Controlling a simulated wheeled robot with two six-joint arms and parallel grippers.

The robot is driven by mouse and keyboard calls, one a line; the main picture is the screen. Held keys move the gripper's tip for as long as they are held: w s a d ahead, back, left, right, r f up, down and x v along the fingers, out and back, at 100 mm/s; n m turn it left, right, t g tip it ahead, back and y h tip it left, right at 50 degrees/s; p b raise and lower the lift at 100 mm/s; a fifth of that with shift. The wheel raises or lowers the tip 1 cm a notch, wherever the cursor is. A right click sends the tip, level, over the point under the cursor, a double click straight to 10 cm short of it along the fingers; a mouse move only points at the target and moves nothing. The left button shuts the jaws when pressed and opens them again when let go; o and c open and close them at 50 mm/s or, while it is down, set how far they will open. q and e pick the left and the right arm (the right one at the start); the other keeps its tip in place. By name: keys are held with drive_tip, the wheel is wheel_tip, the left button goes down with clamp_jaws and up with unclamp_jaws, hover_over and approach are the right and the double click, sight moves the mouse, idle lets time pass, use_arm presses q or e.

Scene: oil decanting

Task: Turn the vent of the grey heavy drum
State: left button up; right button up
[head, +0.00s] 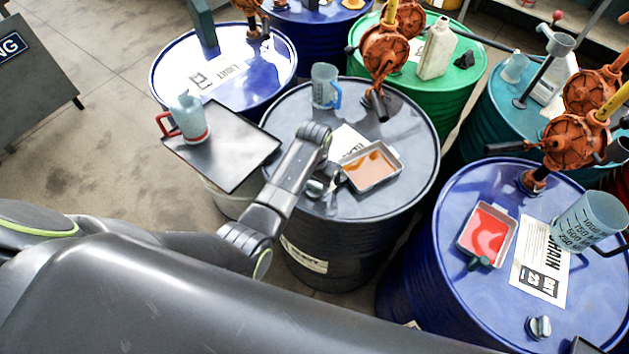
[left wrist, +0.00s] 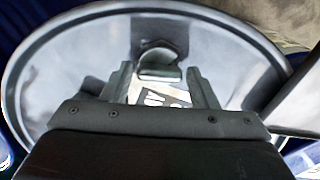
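The grey drum (head: 405,195) stands in the middle of the head view. Its vent, a small grey knob (head: 314,188), sits near the front left of the lid, left of a tray of amber oil (head: 370,168). My left arm reaches over the lid from the front left, and its gripper (head: 325,184) is at the vent, partly hidden by my wrist. In the left wrist view its two fingers (left wrist: 163,86) stand apart, with a grey-green knob (left wrist: 160,66) between or just beyond them. Contact cannot be told. My right gripper is not in view.
A clear beaker (head: 325,86) stands at the lid's back. A dark side table (head: 225,150) with a red-handled jug (head: 188,117) is left of the drum. A blue drum (head: 400,285) with a red-oil tray (head: 487,235) stands close on the right. Rusty pumps (head: 385,50) rise behind.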

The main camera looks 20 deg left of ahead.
use_arm(q)
drive_tip(key=c, duration=0.6)
drive_tip(key=shift+m, duration=0.4)
drive_tip(key=m, duration=0.2)
drive_tip(key=shift+w+m, duration=0.1)
drive_tip(key=shift+m, duration=0.3)
drive_tip(key=m, duration=0.3)
drive_tip(key=shift+m, duration=0.4)
drive_tip(key=m, duration=0.5)
drive_tip(key=shift+w, duration=0.1)
drive_tip(key=m, duration=0.5)
drive_tip(key=shift+m, duration=0.4)
